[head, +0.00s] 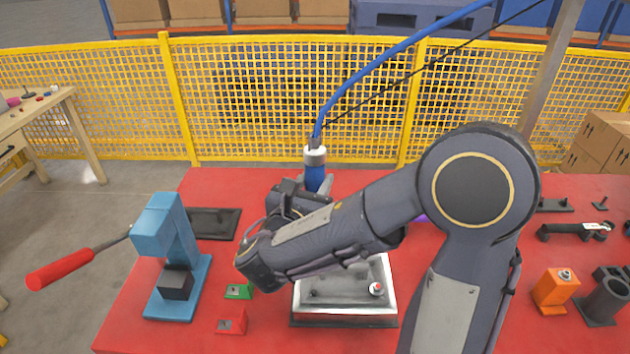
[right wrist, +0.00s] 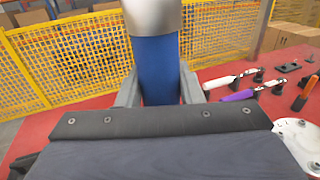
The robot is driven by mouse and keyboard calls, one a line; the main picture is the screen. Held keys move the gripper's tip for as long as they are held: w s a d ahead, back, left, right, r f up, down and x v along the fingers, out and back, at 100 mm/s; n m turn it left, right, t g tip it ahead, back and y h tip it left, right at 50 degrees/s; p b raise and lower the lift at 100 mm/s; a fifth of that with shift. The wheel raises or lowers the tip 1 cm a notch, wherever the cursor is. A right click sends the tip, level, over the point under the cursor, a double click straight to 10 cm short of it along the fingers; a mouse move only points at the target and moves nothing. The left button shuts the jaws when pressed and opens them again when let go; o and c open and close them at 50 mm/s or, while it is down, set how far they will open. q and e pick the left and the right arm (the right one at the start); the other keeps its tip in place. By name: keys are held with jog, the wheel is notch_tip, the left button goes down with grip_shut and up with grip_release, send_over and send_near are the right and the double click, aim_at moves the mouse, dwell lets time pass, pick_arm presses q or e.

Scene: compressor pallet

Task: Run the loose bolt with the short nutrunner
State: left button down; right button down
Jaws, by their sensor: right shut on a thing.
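My right gripper (head: 318,184) is shut on a nutrunner (head: 315,157) with a blue body and a silver upper part. A blue hose rises from its top. In the right wrist view its blue body (right wrist: 160,70) stands between the two fingers. Its lower end is hidden behind my right wrist and arm. A pale metal housing (head: 345,311) sits on the red table, partly covered by my right forearm. A small bolt-like part (head: 377,289) with a red ring shows at its right corner. Whether it is loose cannot be told. My left gripper is not in view.
A blue press (head: 165,235) with a red-handled lever (head: 60,269) stands left. Green (head: 238,291) and red (head: 232,322) blocks lie near the housing. An orange block (head: 556,290) is right. In the wrist view, white (right wrist: 232,79) and purple (right wrist: 238,95) handles lie right. Yellow fencing (head: 110,100) runs behind.

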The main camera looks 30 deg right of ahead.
jog(key=shift+f+b, duration=1.45)
jog(key=shift+f, duration=0.45)
dwell(2.0)
jog(key=shift+r, duration=0.15)
jog(key=shift+r+p, duration=2.3)
jog(key=shift+r, duration=0.25)
